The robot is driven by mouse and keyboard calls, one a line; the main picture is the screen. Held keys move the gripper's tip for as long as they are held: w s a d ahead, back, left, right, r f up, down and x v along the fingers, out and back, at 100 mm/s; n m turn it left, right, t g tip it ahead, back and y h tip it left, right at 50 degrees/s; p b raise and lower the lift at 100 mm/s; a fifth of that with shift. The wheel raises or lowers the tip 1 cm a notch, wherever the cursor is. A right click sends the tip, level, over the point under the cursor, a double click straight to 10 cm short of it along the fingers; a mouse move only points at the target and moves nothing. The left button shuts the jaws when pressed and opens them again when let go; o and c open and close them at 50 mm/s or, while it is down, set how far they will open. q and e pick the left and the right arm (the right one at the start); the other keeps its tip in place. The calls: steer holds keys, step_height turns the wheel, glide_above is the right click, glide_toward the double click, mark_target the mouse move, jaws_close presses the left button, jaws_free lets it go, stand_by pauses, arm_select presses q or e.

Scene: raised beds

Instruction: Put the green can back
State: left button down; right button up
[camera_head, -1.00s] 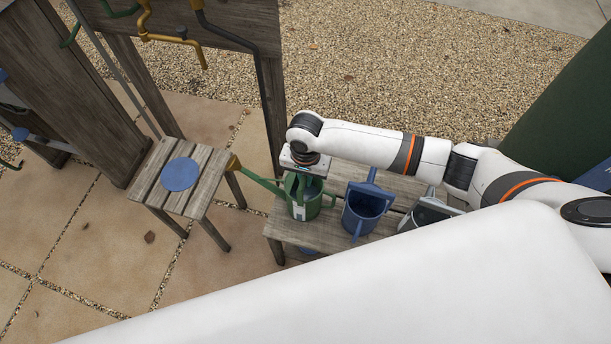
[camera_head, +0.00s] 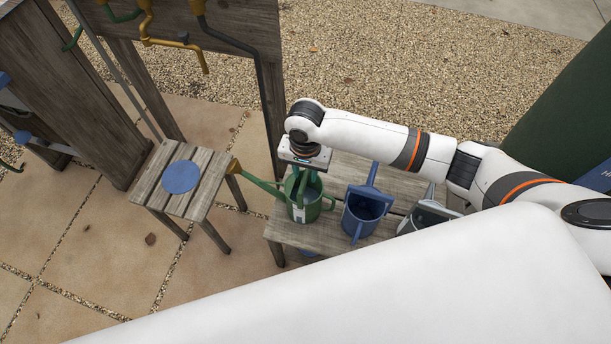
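The green watering can (camera_head: 299,212) stands upright on the wooden bench (camera_head: 283,236), at its left end. Its long spout points left and ends in a yellow-brown rose (camera_head: 234,166) near the small stool. My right gripper (camera_head: 304,178) is directly above the can, pointing down at its top handle. The fingers are mostly hidden by the wrist and the can's handle, so I cannot see whether they are closed on it. My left gripper is not in view.
A blue watering can (camera_head: 361,216) stands just right of the green can, with a grey one (camera_head: 428,214) beyond it. A slatted stool (camera_head: 206,190) with a blue disc (camera_head: 181,176) is at left. A wooden frame with taps (camera_head: 183,40) stands behind.

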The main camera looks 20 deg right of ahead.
step_height(320, 180, up, 8)
steer(key=shift+f+p, duration=0.25)
steer(key=shift+p, duration=0.15)
stand_by(0.3)
